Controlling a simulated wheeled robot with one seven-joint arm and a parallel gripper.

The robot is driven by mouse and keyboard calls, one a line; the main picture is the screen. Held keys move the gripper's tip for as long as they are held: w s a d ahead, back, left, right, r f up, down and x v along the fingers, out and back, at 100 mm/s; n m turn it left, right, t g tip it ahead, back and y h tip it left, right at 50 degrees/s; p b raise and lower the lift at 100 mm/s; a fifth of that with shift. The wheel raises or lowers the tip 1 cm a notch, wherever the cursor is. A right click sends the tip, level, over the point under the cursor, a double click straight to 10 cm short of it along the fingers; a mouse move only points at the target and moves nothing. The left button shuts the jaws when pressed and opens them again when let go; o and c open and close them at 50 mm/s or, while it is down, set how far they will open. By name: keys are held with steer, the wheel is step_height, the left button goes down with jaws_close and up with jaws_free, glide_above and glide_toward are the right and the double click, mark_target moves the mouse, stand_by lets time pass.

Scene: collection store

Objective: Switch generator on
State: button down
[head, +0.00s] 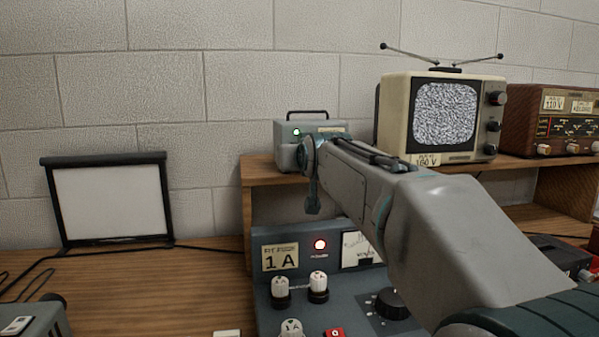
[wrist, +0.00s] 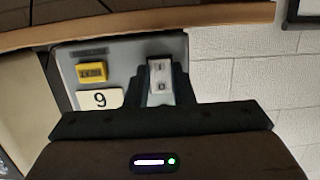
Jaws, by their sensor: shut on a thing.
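The generator appears to be the grey box with a black handle (head: 297,130) on the wooden shelf. A green light is lit on its front in the head view. In the wrist view, its grey panel (wrist: 120,57) carries a white rocker switch (wrist: 160,68) marked I and 0, with a yellow label and a "9" plate beside it. My gripper (wrist: 159,76) has its dark fingers on either side of the switch and is shut on it. In the head view, my arm hides part of the box and the fingertips cannot be made out.
A television (head: 400,110) showing static and a wooden radio (head: 560,105) stand on the shelf to the right. A control panel (head: 300,295) with a lit red lamp and knobs is below. A framed white screen (head: 108,200) stands on the table at left.

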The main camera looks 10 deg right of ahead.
steer(key=shift+f+t+b, duration=0.3)
steer(key=shift+b, duration=0.35)
steer(key=shift+r, duration=0.15)
steer(key=c, duration=1.2)
jaws_free()
steer(key=shift+c, duration=0.2)
steer(key=shift+s, duration=0.1)
